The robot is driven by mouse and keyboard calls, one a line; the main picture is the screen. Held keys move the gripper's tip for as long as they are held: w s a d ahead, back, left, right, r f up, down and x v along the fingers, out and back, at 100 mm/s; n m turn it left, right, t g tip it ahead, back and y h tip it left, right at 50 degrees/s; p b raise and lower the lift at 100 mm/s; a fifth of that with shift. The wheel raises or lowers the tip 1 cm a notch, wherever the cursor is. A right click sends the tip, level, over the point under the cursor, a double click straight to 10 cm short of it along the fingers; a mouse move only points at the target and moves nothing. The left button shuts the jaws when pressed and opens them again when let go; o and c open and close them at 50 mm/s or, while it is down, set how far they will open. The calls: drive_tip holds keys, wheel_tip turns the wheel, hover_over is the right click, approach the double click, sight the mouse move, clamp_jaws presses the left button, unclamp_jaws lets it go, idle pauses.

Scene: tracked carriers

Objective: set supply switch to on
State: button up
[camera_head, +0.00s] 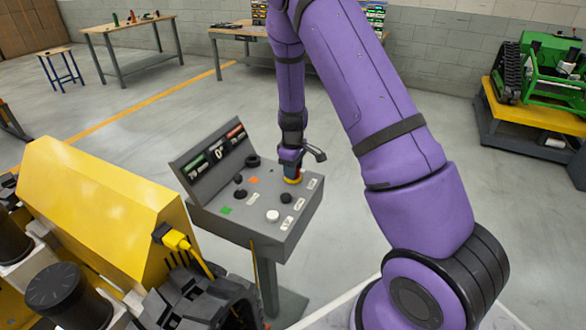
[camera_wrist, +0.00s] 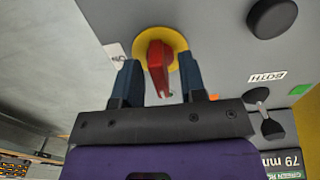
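A red rotary switch handle (camera_wrist: 159,66) on a round yellow plate (camera_wrist: 178,40) sits on the grey control console, and I take it to be the supply switch. In the head view its yellow plate (camera_head: 292,181) shows at the console's back right, mostly under my gripper (camera_head: 291,163). In the wrist view my gripper (camera_wrist: 158,64) has its two blue fingers on either side of the red handle. Narrow gaps show between fingers and handle, so it is open around it. A white label (camera_wrist: 115,51) beside the plate is partly hidden by the left finger.
The console (camera_head: 262,228) carries black knobs, a white button (camera_head: 272,216) and a raised display (camera_head: 212,152). A yellow machine (camera_head: 105,205) with tracks stands close on the left. A green tracked carrier (camera_head: 550,68) is at the far right.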

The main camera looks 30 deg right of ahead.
clamp_jaws()
